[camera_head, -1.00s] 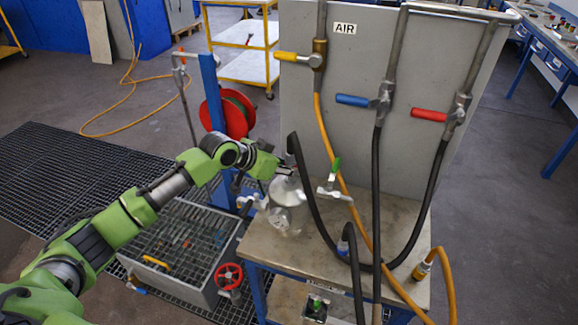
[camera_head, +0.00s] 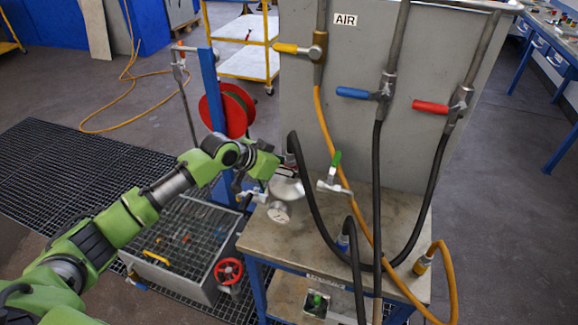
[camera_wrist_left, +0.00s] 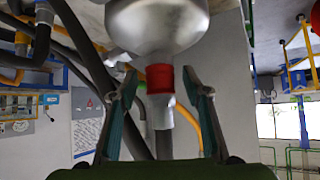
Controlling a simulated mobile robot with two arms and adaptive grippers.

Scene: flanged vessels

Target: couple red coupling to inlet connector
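The silver vessel (camera_head: 290,190) stands on the bench top, with a round gauge face (camera_head: 279,212) on its front. In the left wrist view the vessel's rounded body (camera_wrist_left: 160,25) fills the top. The red coupling (camera_wrist_left: 160,78) sits against the vessel's body, with a grey fitting below it. My left gripper (camera_head: 283,172) is at the upper left of the vessel. In the left wrist view its two fingers (camera_wrist_left: 161,85) are apart, one on each side of the red coupling, with gaps showing. I cannot make out which port is the inlet connector. My right gripper is out of view.
Black hoses (camera_head: 305,190) and a yellow hose (camera_head: 335,150) hang from the AIR panel (camera_head: 300,100) close to the vessel. A grated basin (camera_head: 185,240) with a red handwheel (camera_head: 228,271) is at the left.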

